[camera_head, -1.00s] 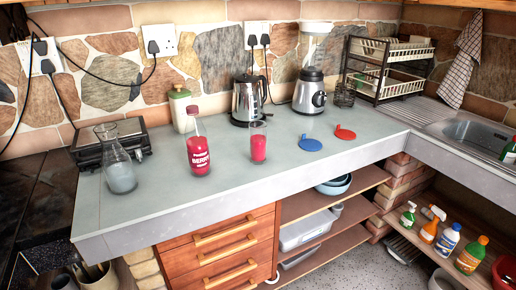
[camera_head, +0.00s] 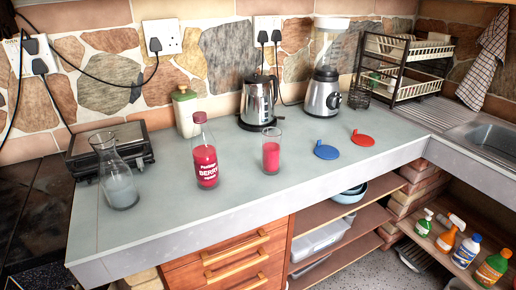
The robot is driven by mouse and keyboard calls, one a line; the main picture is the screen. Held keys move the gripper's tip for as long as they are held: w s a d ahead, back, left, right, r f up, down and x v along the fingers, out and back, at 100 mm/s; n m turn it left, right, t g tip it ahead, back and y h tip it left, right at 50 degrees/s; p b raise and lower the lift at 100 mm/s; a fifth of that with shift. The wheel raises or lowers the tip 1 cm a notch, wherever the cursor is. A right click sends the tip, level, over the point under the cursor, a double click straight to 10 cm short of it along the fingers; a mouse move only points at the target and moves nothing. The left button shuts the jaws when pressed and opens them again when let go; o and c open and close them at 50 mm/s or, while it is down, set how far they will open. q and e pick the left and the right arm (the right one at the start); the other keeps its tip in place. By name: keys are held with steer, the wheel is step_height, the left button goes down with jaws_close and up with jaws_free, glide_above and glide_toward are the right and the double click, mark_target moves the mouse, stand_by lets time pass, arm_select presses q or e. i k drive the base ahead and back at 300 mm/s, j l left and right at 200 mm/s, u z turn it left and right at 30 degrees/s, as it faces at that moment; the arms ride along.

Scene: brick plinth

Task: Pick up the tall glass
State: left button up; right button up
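A tall clear glass (camera_head: 271,151) with red drink in it stands upright on the grey countertop (camera_head: 240,206). Further left is a glass carafe (camera_head: 118,180) with a pale, cloudy filling. Neither of my grippers shows in the head view, and nothing touches the glass.
A kettle (camera_head: 258,101) and a blender (camera_head: 323,92) stand behind the glass. A dish rack (camera_head: 402,70) is at the back right. The counter in front of the glass is clear.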

mark_target(271, 152)
steer(key=i+j+u, duration=0.15)
steer(key=i, duration=0.4)
steer(key=i+j+u, duration=0.15)
steer(key=i, duration=0.45)
steer(key=j, duration=0.15)
